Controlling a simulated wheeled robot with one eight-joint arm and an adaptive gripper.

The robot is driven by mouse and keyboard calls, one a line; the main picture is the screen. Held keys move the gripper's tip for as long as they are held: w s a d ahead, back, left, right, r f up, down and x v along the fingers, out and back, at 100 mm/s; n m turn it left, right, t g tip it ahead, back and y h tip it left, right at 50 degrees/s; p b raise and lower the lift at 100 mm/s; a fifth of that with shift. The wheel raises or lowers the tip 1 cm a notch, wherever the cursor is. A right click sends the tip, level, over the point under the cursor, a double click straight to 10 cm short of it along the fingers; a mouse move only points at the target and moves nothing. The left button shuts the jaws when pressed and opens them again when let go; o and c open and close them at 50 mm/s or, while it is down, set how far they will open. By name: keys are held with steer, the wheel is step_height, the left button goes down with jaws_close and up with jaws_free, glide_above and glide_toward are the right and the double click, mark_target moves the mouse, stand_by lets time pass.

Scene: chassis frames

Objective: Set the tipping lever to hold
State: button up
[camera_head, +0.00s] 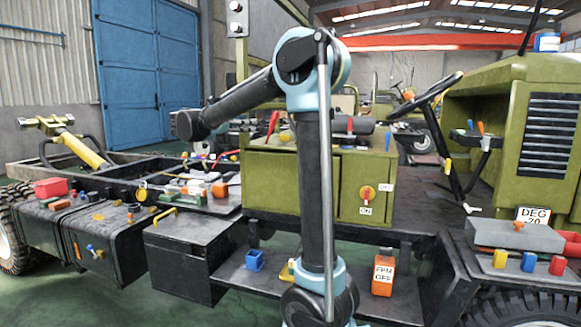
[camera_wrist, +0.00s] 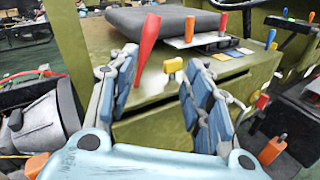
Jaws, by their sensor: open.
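No label naming the tipping lever is legible, so I cannot tell for sure which lever it is. A large red lever (camera_wrist: 147,37) stands tilted on top of the green box in the wrist view; it also shows in the head view (camera_head: 272,122). A yellow knob (camera_wrist: 172,65) sits just to its right, also in the head view (camera_head: 286,135). My gripper (camera_wrist: 158,75) is open and empty, its blue-padded fingers spread to either side, with the red lever and yellow knob seen between and beyond them. In the head view my gripper's fingers are not clearly visible.
A dark seat cushion (camera_wrist: 165,22) lies behind the levers. A steering wheel (camera_head: 425,95) stands to the right.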

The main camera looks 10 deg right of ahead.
steer(key=s+d+f+m+g+y, duration=0.4)
steer(key=s+d+f+m, duration=0.2)
steer(key=s+d+f, duration=0.7)
steer(key=shift+s+d+f+m+y, duration=0.25)
steer(key=shift+s+d+m+y, duration=0.15)
steer(key=shift+d, duration=0.65)
